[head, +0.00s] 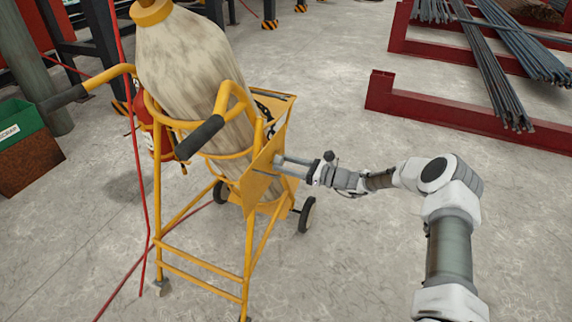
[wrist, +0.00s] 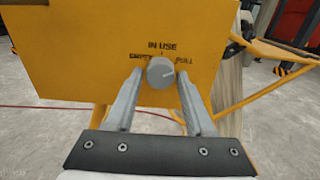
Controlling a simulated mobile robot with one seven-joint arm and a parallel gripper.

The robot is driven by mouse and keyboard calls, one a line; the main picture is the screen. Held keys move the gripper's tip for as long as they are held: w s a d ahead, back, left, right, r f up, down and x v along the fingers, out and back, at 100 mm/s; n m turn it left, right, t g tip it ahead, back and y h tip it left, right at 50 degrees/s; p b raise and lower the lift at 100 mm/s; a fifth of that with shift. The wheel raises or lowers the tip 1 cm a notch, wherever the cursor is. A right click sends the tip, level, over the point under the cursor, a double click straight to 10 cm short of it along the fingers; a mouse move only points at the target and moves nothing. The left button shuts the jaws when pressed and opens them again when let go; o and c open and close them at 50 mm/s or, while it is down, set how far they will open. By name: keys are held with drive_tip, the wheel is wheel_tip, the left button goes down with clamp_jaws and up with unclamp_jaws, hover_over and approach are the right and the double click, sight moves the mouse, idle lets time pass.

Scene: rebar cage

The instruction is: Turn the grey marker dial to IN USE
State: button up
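The grey marker dial (wrist: 161,71) is a round knob on a yellow plate (wrist: 60,50) in the wrist view. IN USE is printed above it, with a word partly hidden at its left that looks like EMPTY and FULL at its right. A pale line on its face points right, towards the FULL side. My gripper (wrist: 161,78) is open, one finger on each side of the dial, with small gaps showing. In the head view my gripper (head: 280,166) reaches the plate (head: 262,170) on the cart from the right; the dial is hidden there.
The yellow cart (head: 200,260) holds a large worn cylinder (head: 182,60) and has black-gripped handles (head: 199,137). A red hose (head: 139,190) hangs at its left. A green scrap bin (head: 22,130) stands far left. Red racks with rebar (head: 490,75) stand back right. The floor right of the cart is clear.

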clamp_jaws()
drive_tip(key=shift+n, duration=0.3)
drive_tip(key=n+b, duration=0.2)
drive_tip(key=n, duration=0.3)
drive_tip(key=shift+f+b, duration=0.1)
drive_tip(key=shift+b, duration=0.2)
drive_tip(key=n+b, duration=0.2)
drive_tip(key=n, duration=0.4)
idle(0.5)
drive_tip(key=shift+o, duration=2.2)
unclamp_jaws()
